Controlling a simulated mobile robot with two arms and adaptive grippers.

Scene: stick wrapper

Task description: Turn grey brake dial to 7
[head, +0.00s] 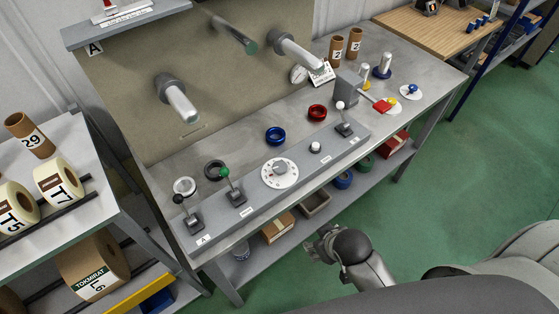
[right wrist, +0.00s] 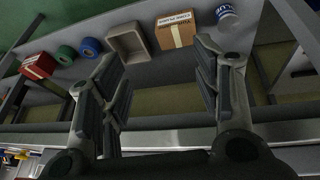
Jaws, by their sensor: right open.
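The grey brake dial (head: 280,168) is a grey knob on a round white scale plate, set in the middle of the grey control panel (head: 260,200) along the bench's front edge. The numbers on the scale are too small to read, so I cannot tell its setting. My right gripper (head: 322,243) is in front of the bench, below and to the right of the dial and apart from it. In the right wrist view its fingers (right wrist: 160,90) are spread with nothing between them. The dial does not show in the right wrist view. My left gripper is not in view.
Levers with black (head: 178,199), green (head: 224,172) and white (head: 340,105) knobs stand on the panel. A white button (head: 315,147) sits right of the dial. The lower shelf holds a cardboard box (right wrist: 175,30) and a grey bin (right wrist: 128,43).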

